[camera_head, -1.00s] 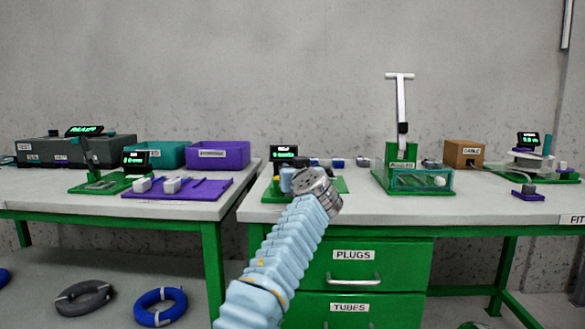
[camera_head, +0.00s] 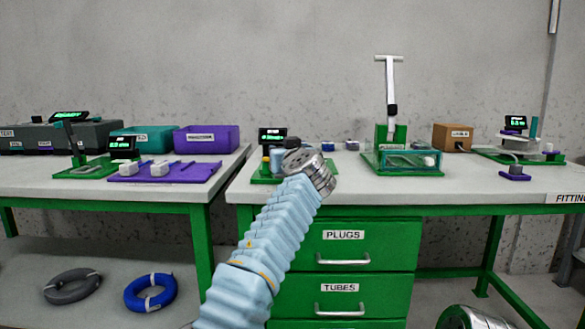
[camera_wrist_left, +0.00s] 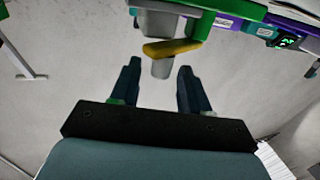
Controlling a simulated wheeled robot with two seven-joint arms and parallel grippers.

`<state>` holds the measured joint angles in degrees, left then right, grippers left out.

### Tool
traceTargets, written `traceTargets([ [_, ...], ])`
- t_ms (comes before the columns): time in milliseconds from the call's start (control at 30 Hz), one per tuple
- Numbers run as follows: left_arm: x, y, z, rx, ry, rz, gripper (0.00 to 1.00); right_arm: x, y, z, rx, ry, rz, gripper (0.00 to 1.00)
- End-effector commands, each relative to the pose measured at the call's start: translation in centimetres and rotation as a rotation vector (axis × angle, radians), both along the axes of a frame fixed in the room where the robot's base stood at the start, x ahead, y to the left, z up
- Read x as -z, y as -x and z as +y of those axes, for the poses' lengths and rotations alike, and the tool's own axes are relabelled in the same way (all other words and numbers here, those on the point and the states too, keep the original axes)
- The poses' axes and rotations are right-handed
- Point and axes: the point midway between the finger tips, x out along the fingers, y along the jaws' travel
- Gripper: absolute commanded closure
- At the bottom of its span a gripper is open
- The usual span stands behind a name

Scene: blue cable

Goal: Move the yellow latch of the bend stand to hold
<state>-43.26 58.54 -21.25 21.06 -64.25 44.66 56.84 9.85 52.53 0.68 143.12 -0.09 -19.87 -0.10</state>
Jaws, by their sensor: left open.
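The yellow latch (camera_wrist_left: 172,47) shows in the left wrist view as a short bar across a grey post (camera_wrist_left: 161,66) on the green bend stand (camera_wrist_left: 112,11). My left gripper (camera_wrist_left: 159,70) is open, with its two dark fingers apart and pointing towards the latch. The grey post is in line with the gap between the fingertips, and nothing is clamped. In the head view the stand's green base (camera_head: 262,180) and display (camera_head: 272,135) show behind my left wrist, which hides the fingers and much of the stand.
A green press with a clear box (camera_head: 408,160) and a brown cable box (camera_head: 453,137) stand to the right. A purple board (camera_head: 165,172) with white blocks is on the left table.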

Motion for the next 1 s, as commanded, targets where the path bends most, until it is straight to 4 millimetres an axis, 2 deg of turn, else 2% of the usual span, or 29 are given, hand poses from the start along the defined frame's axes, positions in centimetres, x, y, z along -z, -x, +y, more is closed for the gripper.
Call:
traceTargets([
  [33,0.9,0.9,-0.2,0.003,0.002,-0.002,0.54,1.9,0.0,0.0,0.0,0.0,-0.001,0.17],
  [200,0.8,4.5,-0.7,0.003,0.002,-0.002,0.54,5.0,-0.2,0.0,0.005,0.001,-0.008,0.17],
  [300,0.5,6.6,-1.1,0.004,-0.001,0.0,0.54,5.5,-0.2,-0.1,0.007,0.002,-0.009,0.17],
  [400,-0.1,8.2,-1.4,0.003,-0.003,0.0,0.54,5.0,-0.2,-0.1,0.007,0.002,-0.01,0.17],
  [600,0.1,10.8,-1.8,0.003,-0.001,0.001,0.54,5.1,-0.2,-0.1,0.006,0.002,-0.01,0.17],
  [733,0.2,11.7,-1.9,0.001,-0.001,0.001,0.54,5.1,-0.2,-0.1,0.006,0.002,-0.01,0.17],
  [1000,0.2,11.9,-1.9,0.0,0.0,0.0,0.54,5.1,-0.2,-0.1,0.006,0.003,-0.01,0.17],
])
